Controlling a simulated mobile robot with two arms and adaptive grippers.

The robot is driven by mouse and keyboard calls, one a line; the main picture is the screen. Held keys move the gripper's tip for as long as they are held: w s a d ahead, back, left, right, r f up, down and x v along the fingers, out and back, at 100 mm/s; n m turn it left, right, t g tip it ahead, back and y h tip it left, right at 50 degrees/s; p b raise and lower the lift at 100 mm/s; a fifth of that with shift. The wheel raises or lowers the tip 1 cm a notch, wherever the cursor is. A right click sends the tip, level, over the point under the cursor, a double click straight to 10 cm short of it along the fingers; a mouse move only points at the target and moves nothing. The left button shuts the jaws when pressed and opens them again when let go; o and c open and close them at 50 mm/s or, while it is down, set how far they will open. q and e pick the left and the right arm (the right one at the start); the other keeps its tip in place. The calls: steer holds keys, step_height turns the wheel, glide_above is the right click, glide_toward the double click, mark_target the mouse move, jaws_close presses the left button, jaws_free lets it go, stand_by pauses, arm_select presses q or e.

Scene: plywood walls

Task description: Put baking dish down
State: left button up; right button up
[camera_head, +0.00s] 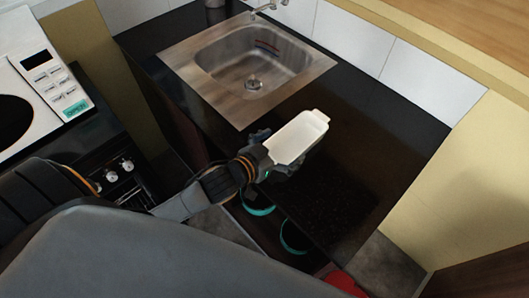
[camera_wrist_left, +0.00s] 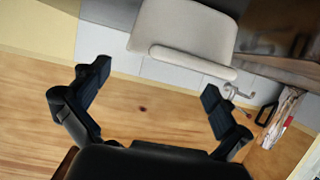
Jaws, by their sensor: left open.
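The white baking dish (camera_head: 297,138) is a rectangular dish with end handles, at the black counter (camera_head: 400,130) just right of the sink. Its hollow side faces up in the head view. The dish also shows at the top of the left wrist view (camera_wrist_left: 185,32), beyond the fingers. My left gripper (camera_head: 275,153) is at the near left end of the dish. In the left wrist view its fingers (camera_wrist_left: 156,82) are spread wide, with nothing gripped between them. Whether the dish's underside rests fully on the counter is hidden. My right gripper is not in view.
A metal sink (camera_head: 215,88) with a faucet (camera_head: 266,7) is set into the counter behind the dish. A white microwave (camera_head: 35,85) stands at the left above a black oven. Turquoise-rimmed items (camera_head: 295,238) sit below the counter's front. Dark counter is clear right of the dish.

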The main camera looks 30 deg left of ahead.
arm_select(q)
steer(key=b+v, duration=0.1)
steer(key=v, duration=0.7)
steer(key=shift+a, duration=0.2)
